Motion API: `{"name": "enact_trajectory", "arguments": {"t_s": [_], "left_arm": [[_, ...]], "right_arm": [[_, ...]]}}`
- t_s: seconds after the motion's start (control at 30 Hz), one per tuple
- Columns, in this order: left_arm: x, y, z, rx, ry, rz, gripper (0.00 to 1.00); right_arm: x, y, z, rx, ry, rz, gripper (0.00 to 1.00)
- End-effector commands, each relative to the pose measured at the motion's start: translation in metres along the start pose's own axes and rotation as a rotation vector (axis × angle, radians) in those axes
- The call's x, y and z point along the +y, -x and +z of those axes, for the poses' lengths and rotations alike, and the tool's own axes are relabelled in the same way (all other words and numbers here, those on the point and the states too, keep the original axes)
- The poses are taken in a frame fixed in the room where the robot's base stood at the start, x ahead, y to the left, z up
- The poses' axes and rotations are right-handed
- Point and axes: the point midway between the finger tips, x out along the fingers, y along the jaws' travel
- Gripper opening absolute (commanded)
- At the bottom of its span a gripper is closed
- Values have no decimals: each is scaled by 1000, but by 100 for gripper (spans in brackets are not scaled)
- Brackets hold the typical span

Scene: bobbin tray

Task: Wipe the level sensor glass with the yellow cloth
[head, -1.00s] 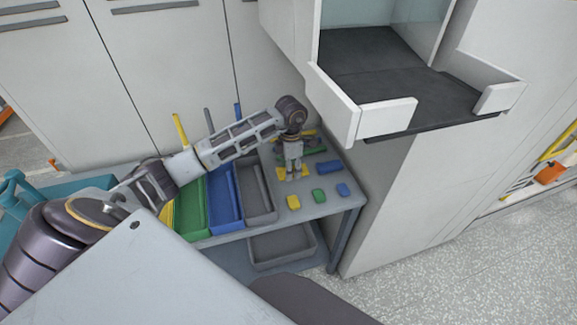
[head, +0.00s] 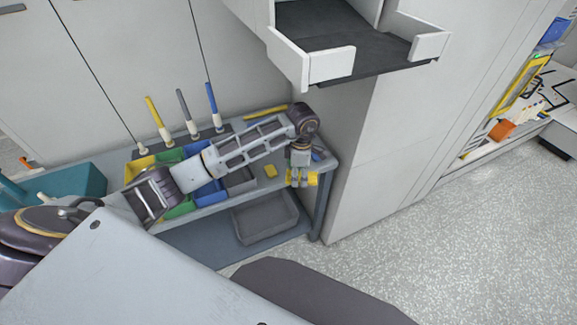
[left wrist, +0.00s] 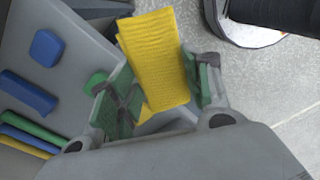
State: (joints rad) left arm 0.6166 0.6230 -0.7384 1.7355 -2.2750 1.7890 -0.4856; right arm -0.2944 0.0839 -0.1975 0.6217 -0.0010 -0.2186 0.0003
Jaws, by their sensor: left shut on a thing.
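My left gripper (head: 301,179) is shut on the yellow cloth (head: 312,179) and holds it by the front right corner of the grey table. In the left wrist view the folded yellow cloth (left wrist: 158,60) stands out between the green-padded fingers of the left gripper (left wrist: 160,88). I cannot make out the level sensor glass in either view now. The right gripper is not in view.
The table (head: 221,204) carries coloured bins, upright-handled tools and another yellow piece (head: 270,171). A grey tray (head: 265,218) sits on its lower shelf. A white-walled dark tray (head: 345,45) juts out above right. Speckled floor (head: 430,235) is open at right.

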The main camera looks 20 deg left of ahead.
Motion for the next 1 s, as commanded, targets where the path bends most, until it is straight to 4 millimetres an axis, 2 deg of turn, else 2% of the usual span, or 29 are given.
{"name": "enact_trajectory", "arguments": {"t_s": [0.2,0.5,1.0], "left_arm": [[-18,-13,28,1,-237,3,30],[-43,-36,55,3,-601,6,30],[-78,-75,76,8,-1177,8,30]], "right_arm": [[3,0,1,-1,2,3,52],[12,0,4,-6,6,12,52],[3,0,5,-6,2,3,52]]}}
